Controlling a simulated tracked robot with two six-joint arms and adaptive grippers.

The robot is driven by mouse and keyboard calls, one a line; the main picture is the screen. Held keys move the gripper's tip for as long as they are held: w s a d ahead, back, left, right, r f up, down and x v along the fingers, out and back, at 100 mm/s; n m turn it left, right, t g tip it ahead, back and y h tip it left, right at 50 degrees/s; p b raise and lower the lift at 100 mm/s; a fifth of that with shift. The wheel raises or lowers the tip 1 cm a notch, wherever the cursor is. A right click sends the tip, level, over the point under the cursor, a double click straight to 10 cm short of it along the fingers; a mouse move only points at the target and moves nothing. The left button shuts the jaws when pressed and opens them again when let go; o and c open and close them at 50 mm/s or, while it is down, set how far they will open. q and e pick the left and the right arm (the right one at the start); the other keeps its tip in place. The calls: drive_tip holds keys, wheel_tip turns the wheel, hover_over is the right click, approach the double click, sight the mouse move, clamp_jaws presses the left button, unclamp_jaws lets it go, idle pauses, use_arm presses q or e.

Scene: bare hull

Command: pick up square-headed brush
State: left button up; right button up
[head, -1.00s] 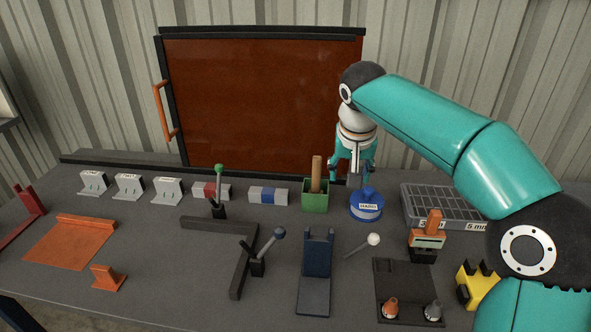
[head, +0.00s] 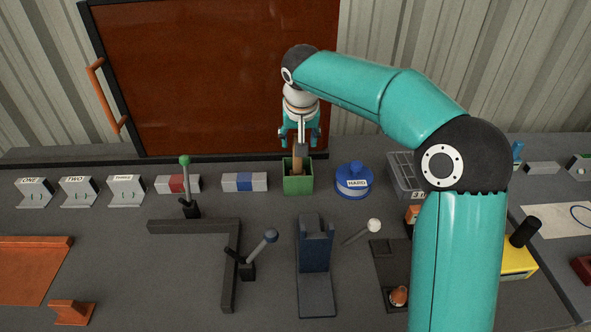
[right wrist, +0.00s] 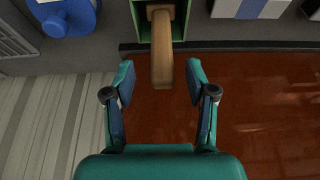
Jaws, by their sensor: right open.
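In the right wrist view the handle (right wrist: 162,58) points between the fingers, and the green box (right wrist: 178,27) is at the top. My right gripper (head: 299,138) is above the box, around the upper part of the handle. In the right wrist view its two fingers (right wrist: 161,88) are spread wide, with gaps on both sides of the handle. My left gripper is not in view.
A blue round container labelled HARD (head: 354,181) stands just right of the box. A grey block with a blue band (head: 245,182) stands just left. A dark red-brown panel (head: 215,75) rises behind.

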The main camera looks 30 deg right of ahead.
sight(298, 162)
drive_tip(key=shift+p+x, duration=0.6)
drive_tip(key=shift+x, duration=3.25)
drive_tip(key=shift+w+a, duration=0.1)
clamp_jaws()
